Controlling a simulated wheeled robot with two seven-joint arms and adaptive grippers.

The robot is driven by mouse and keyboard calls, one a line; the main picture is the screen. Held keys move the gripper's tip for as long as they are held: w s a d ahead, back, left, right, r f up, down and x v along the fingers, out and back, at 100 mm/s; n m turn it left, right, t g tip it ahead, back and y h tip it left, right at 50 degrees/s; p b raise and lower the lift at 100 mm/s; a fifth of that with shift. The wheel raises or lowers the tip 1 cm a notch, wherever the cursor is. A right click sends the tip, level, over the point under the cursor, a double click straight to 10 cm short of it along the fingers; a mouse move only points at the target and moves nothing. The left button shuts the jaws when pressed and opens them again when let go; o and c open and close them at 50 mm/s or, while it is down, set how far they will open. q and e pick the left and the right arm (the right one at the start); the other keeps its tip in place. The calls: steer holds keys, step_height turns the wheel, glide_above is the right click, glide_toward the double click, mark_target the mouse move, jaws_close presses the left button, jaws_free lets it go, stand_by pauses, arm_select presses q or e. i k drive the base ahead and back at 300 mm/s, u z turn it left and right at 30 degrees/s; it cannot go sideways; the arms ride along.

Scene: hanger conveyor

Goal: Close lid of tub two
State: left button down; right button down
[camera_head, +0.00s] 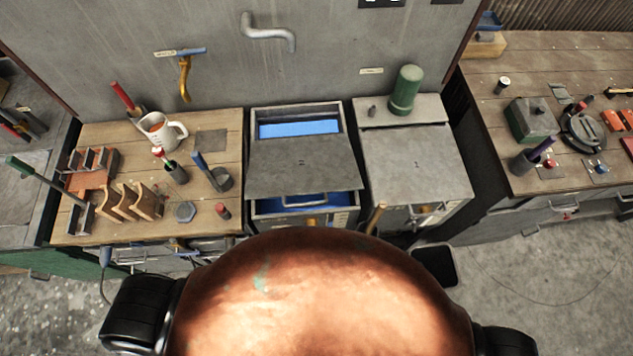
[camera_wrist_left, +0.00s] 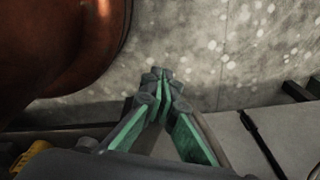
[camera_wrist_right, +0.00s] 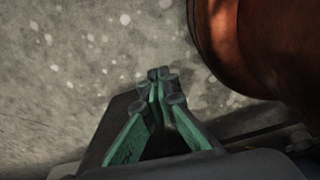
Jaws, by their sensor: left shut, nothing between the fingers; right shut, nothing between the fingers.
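A square tub (camera_head: 345,121) stands in the middle of the head view. Its flat grey lid (camera_head: 302,166) covers only the middle part of the opening. Blue shows behind the lid and below its front edge, where a bar handle (camera_head: 305,200) sits. The lid has a small mark, too faint to read surely. A second tub with a grey lid (camera_head: 415,160) stands to its right and looks covered. My left gripper (camera_wrist_left: 160,82) is shut and empty in the left wrist view. My right gripper (camera_wrist_right: 160,82) is shut and empty in the right wrist view. Both hang beside my body, away from the tubs.
A wooden bench (camera_head: 100,150) left of the tubs holds a white mug (camera_head: 160,130), racks and tool cups. A green cylinder (camera_head: 406,88) stands behind the right tub. Another bench (camera_head: 490,100) is at the right. A wall (camera_head: 230,70) with a pipe is behind. Open floor (camera_head: 540,290) lies at the right front.

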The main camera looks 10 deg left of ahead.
mark_target(324, 164)
steer(key=z, duration=0.25)
steer(key=k, duration=1.15)
steer(key=u, duration=1.15)
steer(key=i, duration=0.5)
steer(key=u, duration=0.05)
